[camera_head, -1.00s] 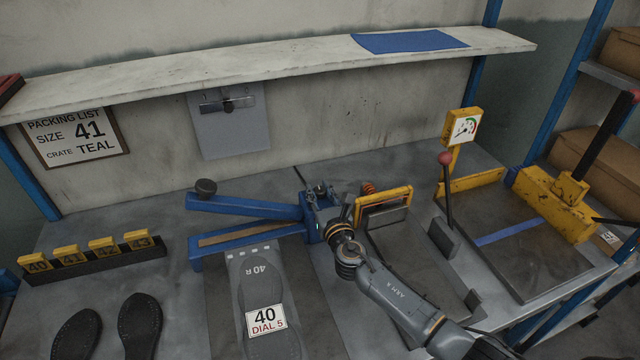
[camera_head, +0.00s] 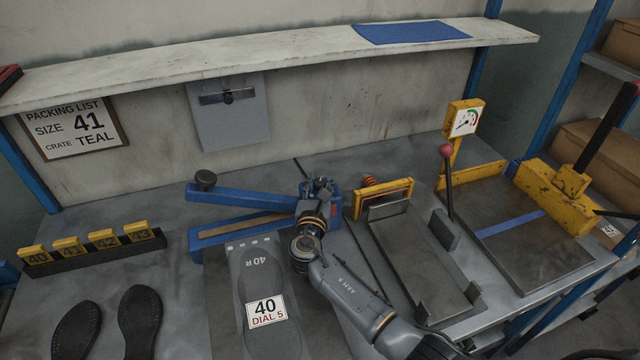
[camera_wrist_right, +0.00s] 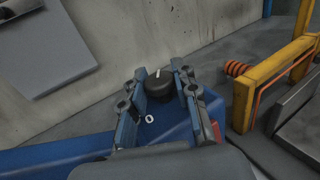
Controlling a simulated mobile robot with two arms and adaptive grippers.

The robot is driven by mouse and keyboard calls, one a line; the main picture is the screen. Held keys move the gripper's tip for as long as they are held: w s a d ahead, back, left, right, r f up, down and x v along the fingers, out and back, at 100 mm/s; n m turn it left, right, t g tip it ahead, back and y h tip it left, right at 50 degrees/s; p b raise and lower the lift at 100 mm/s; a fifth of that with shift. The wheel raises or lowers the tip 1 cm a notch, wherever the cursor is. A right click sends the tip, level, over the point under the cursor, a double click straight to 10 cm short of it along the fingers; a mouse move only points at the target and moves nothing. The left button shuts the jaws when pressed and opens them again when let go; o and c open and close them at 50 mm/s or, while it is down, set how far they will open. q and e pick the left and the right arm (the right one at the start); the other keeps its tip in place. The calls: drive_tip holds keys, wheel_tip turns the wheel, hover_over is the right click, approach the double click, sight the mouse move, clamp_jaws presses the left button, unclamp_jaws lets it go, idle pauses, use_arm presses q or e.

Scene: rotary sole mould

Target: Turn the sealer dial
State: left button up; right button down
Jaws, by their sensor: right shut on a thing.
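The blue sealer (camera_head: 245,200) lies on the bench with its upper arm raised at an angle over the lower bar. Its black dial (camera_wrist_right: 160,82) shows in the right wrist view, with a white pointer line at its top and a white "0" printed on the blue housing below. My right gripper (camera_wrist_right: 163,85) has a finger on each side of the dial and is shut on it. In the head view my right gripper (camera_head: 318,190) is at the sealer's right end and hides most of the dial. My left gripper is not in view.
A tag reading "40 DIAL 5" (camera_head: 266,311) lies on a grey sole mould left of my right arm. A yellow-framed press (camera_head: 384,197) stands close on the right. A packing list (camera_head: 75,130) reads size 41, crate teal.

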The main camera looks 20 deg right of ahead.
drive_tip(key=c, duration=1)
unclamp_jaws()
drive_tip(key=v, duration=0.7)
drive_tip(key=shift+s, duration=0.2)
drive_tip(key=shift+a+r, duration=0.1)
